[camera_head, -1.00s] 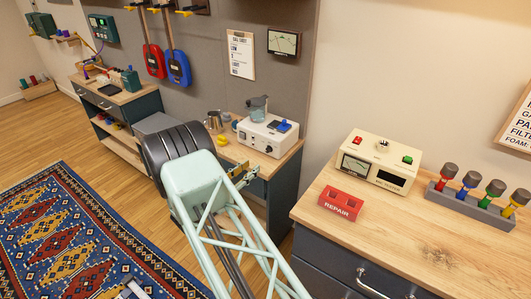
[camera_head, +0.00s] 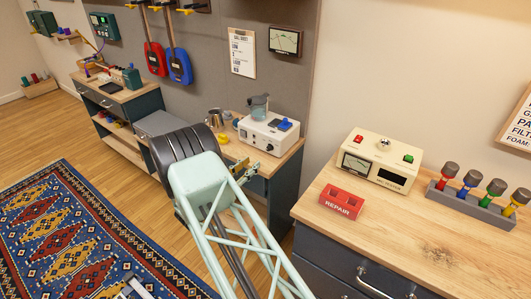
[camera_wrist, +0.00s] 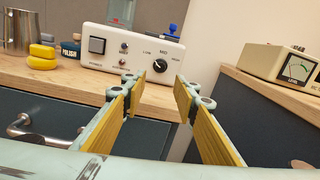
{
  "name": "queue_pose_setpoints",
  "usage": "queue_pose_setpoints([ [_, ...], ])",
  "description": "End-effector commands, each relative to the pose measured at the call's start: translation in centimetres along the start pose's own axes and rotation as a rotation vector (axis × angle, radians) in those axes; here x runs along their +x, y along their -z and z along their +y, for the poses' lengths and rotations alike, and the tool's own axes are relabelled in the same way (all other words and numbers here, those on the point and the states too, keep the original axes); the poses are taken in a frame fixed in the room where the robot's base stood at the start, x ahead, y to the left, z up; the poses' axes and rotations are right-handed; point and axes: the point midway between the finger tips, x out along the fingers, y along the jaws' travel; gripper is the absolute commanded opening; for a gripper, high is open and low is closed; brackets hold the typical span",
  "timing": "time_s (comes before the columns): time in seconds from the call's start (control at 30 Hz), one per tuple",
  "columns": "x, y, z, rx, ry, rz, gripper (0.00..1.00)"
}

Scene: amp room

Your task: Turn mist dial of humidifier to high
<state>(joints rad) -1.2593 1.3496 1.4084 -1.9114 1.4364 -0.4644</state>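The humidifier is a white box (camera_head: 262,136) with a clear blue-grey tank (camera_head: 259,106) on top, on the middle wooden counter. In the wrist view its front panel (camera_wrist: 105,42) faces me. The black round mist dial (camera_wrist: 159,66) is on the right part of that panel, with small labels around it. The dial pointer is too small to read surely. My gripper (camera_wrist: 159,90) is open and empty, its yellow-padded fingers to either side below the dial, apart from it. In the head view my gripper (camera_head: 243,170) is at the counter's front edge, partly hidden by my arm.
A square button (camera_wrist: 97,45) and small switches are on the panel's left. Yellow rounds (camera_wrist: 42,54) and a metal pitcher (camera_wrist: 20,32) stand left of the humidifier. At right, another counter (camera_head: 440,232) holds a cream meter box (camera_head: 381,155) and a red repair block (camera_head: 342,203).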

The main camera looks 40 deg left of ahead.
Motion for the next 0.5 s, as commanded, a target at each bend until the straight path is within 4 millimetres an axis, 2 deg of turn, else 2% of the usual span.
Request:
queue_pose_setpoints([
  [0.5,6.9,0.0,-0.2,0.000,0.003,-0.001,0.27],
])
